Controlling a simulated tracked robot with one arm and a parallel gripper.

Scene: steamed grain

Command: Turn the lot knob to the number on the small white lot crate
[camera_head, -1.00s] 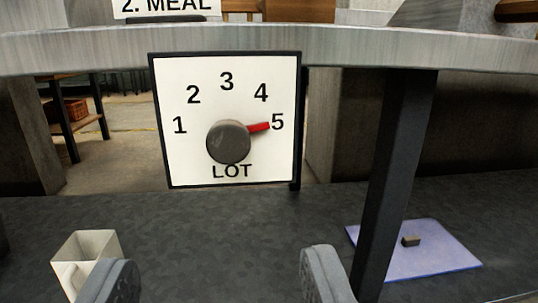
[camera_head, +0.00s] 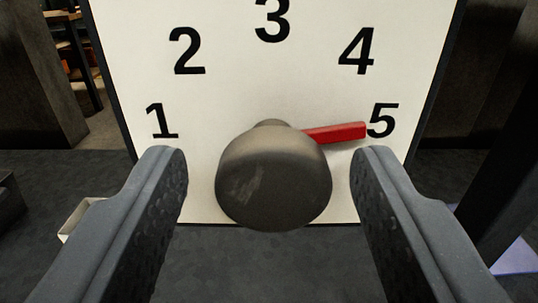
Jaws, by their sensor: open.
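The lot knob (camera_head: 273,180) is a round dark grey knob on a white dial plate (camera_head: 225,110) with black numbers 1 to 5. Its red pointer (camera_head: 335,132) points right, at the 5. My gripper (camera_head: 270,165) is open, with one finger on each side of the knob and a visible gap to it on both sides. A small white crate (camera_head: 78,220) shows only as a sliver at the left, mostly hidden behind my left finger. No number on it can be read.
A dark post (camera_head: 500,195) stands at the right, with part of a bluish-purple mat (camera_head: 515,258) beside it. A dark grey surface (camera_head: 270,265) lies below the dial plate.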

